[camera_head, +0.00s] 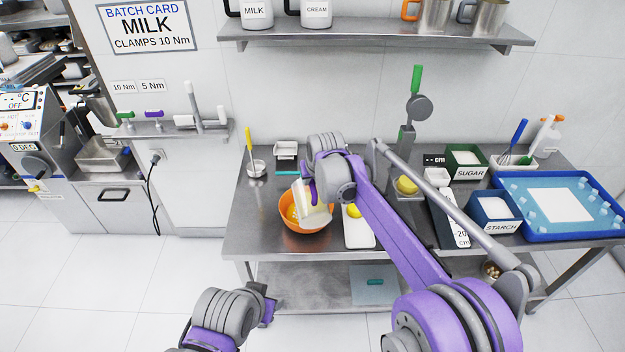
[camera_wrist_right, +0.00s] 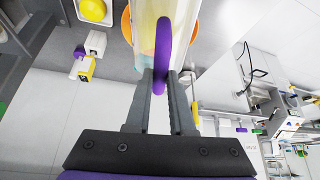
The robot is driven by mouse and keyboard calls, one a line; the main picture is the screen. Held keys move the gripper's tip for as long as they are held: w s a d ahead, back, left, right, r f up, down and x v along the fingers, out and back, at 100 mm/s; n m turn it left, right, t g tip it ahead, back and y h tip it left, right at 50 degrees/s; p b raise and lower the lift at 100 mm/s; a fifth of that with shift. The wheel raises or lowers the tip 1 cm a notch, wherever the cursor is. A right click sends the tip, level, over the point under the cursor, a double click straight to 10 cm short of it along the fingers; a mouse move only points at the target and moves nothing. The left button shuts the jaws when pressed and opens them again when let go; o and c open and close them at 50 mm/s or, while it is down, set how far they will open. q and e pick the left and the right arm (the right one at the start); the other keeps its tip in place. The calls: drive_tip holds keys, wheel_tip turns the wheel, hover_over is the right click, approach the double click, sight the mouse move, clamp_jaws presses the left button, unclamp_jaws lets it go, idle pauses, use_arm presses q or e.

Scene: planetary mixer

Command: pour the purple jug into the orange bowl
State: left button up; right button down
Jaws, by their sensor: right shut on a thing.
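The jug (camera_head: 316,212) has a pale, see-through body and a purple handle. My right gripper (camera_head: 311,186) is shut on the handle (camera_wrist_right: 162,52), with one finger on each side of it in the right wrist view. The jug is tilted over the right part of the orange bowl (camera_head: 291,224), which stands near the front edge of the steel table. Yellowish content shows in the bowl beside the jug. An orange rim strip also shows in the wrist view (camera_wrist_right: 126,24). I cannot tell whether liquid is flowing. My left gripper (camera_head: 268,306) is low in front of the table; its jaws are unclear.
A white board (camera_head: 359,230) with a yellow item lies right of the bowl. A small pot (camera_head: 257,168) with a yellow-handled tool stands behind left. Sugar (camera_head: 465,160) and starch (camera_head: 494,211) bins and a blue tray (camera_head: 606,229) fill the right side.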

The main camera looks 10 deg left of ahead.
drive_tip(key=shift+w+a+r+p, duration=0.2)
drive_tip(key=shift+w+r+p, duration=0.15)
drive_tip(key=shift+w+r, duration=0.2)
drive_tip(key=shift+w+a+g+h, duration=0.15)
drive_tip(key=shift+w+g+h, duration=0.2)
drive_tip(key=shift+g, duration=0.15)
use_arm(q)
drive_tip(key=shift+w+r, duration=0.85)
drive_tip(key=shift+r, duration=0.2)
use_arm(e)
drive_tip(key=shift+f, duration=0.1)
use_arm(q)
drive_tip(key=shift+s, duration=0.15)
use_arm(e)
drive_tip(key=shift+s, duration=0.2)
